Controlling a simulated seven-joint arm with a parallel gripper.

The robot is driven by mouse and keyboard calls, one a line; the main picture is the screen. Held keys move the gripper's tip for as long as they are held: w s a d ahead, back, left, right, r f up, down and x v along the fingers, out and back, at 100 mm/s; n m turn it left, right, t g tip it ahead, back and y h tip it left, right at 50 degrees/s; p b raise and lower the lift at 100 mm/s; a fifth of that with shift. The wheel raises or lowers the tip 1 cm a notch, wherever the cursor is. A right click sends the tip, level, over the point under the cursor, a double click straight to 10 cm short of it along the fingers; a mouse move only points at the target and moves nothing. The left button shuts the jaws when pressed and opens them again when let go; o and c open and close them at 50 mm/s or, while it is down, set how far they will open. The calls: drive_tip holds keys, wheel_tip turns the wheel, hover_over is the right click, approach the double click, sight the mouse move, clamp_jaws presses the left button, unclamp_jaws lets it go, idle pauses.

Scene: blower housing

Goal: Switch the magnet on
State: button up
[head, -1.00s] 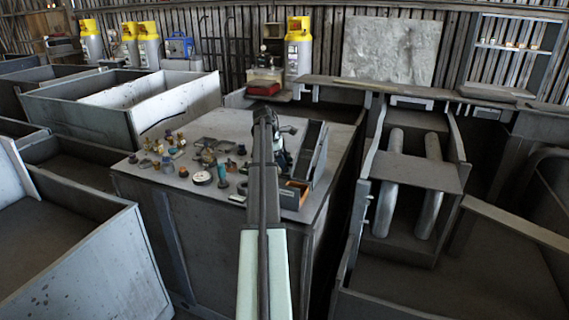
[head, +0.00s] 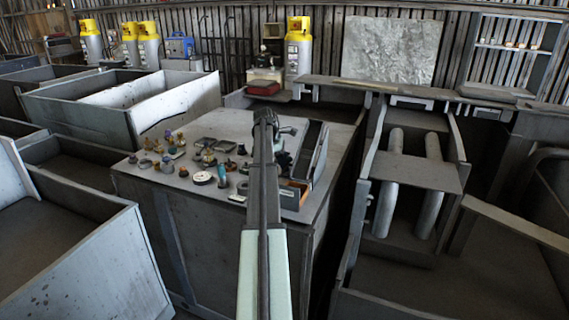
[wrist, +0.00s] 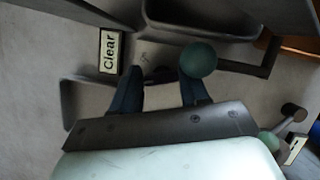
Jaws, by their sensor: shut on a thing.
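My gripper (wrist: 160,88) shows in the wrist view with two dark blue fingers reaching up from a dark crossbar. A small dark part (wrist: 160,75) sits between the fingertips, and the gripper is shut on it. I cannot tell for sure whether this is the magnet's switch. A round green ball (wrist: 198,60) is at the tip of the right finger and partly covers it. In the head view my gripper (head: 266,117) is over the far part of the grey bench, where its fingers are too small to read. The magnet's body and switch position cannot be made out.
A "Clear" label (wrist: 109,52) lies left of the fingers, and dark trays are close above. A rod with a dark knob (wrist: 293,112) is at lower right. Several small fittings (head: 170,148) stand on the bench (head: 150,182); a long open box (head: 316,158) is right of my arm.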

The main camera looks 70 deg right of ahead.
drive_tip(key=shift+m, duration=0.3)
drive_tip(key=m+y, duration=0.1)
drive_tip(key=m, duration=0.3)
drive_tip(key=shift+d+y, duration=0.1)
drive_tip(key=shift+y, duration=0.3)
drive_tip(key=shift+m+y, duration=0.8)
drive_tip(key=shift+m, duration=1.5)
drive_tip(key=shift+f, duration=0.1)
drive_tip(key=o, duration=1.1)
drive_tip(key=shift+c, duration=0.2)
